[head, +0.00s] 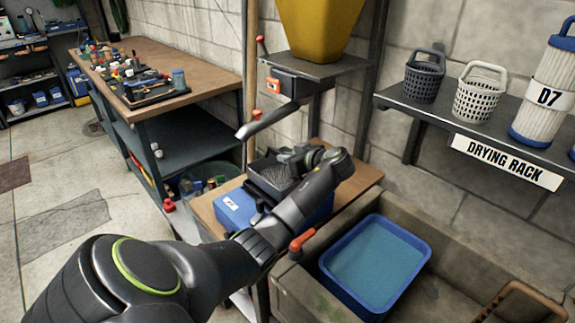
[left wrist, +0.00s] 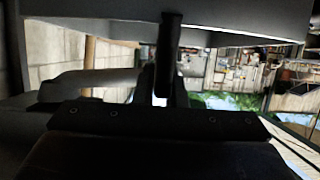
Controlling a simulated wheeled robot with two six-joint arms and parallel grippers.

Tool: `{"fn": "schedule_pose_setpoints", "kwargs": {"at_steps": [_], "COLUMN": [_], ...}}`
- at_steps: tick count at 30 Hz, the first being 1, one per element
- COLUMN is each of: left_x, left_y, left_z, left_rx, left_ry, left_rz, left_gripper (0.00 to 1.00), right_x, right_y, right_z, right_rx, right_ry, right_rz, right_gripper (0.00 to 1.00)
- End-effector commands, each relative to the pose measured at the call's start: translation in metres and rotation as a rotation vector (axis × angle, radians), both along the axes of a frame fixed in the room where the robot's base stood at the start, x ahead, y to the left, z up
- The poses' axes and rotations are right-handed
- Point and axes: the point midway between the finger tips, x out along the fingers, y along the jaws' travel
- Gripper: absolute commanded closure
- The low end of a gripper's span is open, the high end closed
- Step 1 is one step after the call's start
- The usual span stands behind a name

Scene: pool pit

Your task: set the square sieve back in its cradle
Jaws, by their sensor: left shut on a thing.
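A dark square sieve with a mesh bottom (head: 270,179) is at the small wooden side table, over a blue box with a white label (head: 232,207). My left gripper (head: 291,157) is at the sieve's far right side, shut on its edge. My forearm and wrist cover part of the sieve and the box. I cannot tell which part is the cradle, or whether the sieve rests on the box or hangs just above it. In the left wrist view a dark finger (left wrist: 168,60) stands before a grey slab I cannot identify. My right gripper is out of view.
A yellow hopper (head: 318,28) with a grey chute (head: 268,120) hangs above the sieve. A stone trough (head: 460,262) holding a blue tray (head: 416,243) stands at right. A drying rack (head: 405,102) holds baskets. A cluttered workbench (head: 190,60) is at left, with open floor beside it.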

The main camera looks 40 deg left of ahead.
Motion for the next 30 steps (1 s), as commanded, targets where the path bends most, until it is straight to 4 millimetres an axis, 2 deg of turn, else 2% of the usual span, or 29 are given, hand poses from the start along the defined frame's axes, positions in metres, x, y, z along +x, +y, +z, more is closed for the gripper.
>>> {"fn": "schedule_pose_setpoints", "kwargs": {"at_steps": [3,6,15,16,20,30], "left_x": [0.0,0.0,0.0,0.0,0.0,0.0], "left_y": [0.0,0.0,0.0,0.0,0.0,0.0], "left_z": [-0.018,-0.026,-0.03,-0.03,-0.029,-0.027], "left_rx": [0.0,0.002,0.002,0.0,0.0,0.0], "left_ry": [0.004,0.0,-0.001,0.0,0.001,0.001], "left_rz": [0.0,-0.001,-0.001,-0.001,-0.001,-0.001], "left_gripper": [1.0,1.0,1.0,0.87,0.7,0.68], "right_x": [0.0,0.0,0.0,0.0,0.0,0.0], "right_y": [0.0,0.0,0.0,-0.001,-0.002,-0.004], "right_z": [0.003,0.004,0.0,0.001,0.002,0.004], "right_rx": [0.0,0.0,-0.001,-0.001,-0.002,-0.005], "right_ry": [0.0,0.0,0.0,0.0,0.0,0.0], "right_rz": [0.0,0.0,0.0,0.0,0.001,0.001], "right_gripper": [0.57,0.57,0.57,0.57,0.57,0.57]}}
